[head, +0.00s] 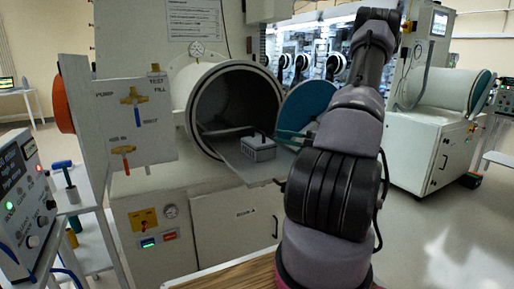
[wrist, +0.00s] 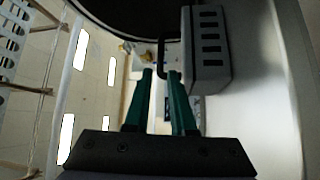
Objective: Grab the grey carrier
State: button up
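The grey carrier (head: 258,150) is a small box with dark slots and a black handle on top. It sits on the tray (head: 232,157) that sticks out of the round chamber opening. It also shows in the wrist view (wrist: 208,70), right of the fingers. My gripper (head: 280,133) is at the carrier's right side, at about handle height. In the wrist view, my gripper (wrist: 161,75) has its two green fingers apart, with the end of the black handle (wrist: 161,58) showing near and between the tips. I cannot tell whether they touch it.
The round chamber (head: 235,105) is open behind the tray, with its blue door (head: 307,107) swung to the right. A valve panel (head: 130,115) stands at the left. A wooden surface (head: 235,276) is at the front. Floor is free at the right.

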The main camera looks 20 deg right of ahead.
aim_at(259, 131)
jog(key=x, duration=0.9)
jog(key=shift+w+a+f, duration=0.1)
jog(key=shift+w, duration=0.1)
grip_shut()
dwell(1.2)
